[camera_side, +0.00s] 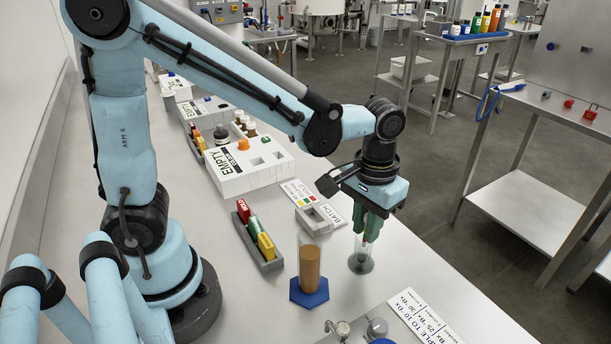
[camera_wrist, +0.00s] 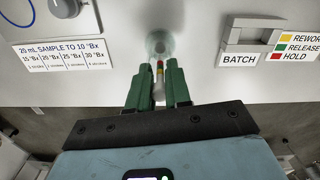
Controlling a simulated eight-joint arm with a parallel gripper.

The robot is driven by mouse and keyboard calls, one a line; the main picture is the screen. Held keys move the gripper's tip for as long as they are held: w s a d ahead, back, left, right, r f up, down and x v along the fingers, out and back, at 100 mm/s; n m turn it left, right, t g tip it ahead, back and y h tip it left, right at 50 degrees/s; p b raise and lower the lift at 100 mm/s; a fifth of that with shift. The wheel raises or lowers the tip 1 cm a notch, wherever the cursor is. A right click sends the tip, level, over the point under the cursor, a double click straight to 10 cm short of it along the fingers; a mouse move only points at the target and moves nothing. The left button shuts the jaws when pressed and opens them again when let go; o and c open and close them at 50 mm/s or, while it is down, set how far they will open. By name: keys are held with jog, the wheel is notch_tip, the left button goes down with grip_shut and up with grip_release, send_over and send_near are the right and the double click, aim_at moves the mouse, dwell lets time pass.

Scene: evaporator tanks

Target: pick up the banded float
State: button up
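The banded float (camera_wrist: 160,68) is a thin upright stem with red and yellow bands, seen between my fingers in the wrist view. In the side view, its lower part is hard to make out in a clear glass cylinder (camera_side: 361,262) on the bench. My gripper (camera_side: 368,237) points down with its green fingertips at the cylinder's mouth. In the wrist view, my gripper (camera_wrist: 160,80) has one finger on each side of the stem with a narrow gap. I cannot tell whether the fingers touch it.
A brown-filled cylinder (camera_side: 309,268) on a blue hexagonal base stands close left.

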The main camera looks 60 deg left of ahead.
jog(key=shift+c, duration=0.8)
jog(key=shift+r, duration=4.8)
jog(key=shift+f, duration=0.15)
jog(key=s+r, duration=0.7)
jog(key=s, duration=0.4)
jog(key=shift+s, duration=0.25)
jog(key=shift+f, duration=0.15)
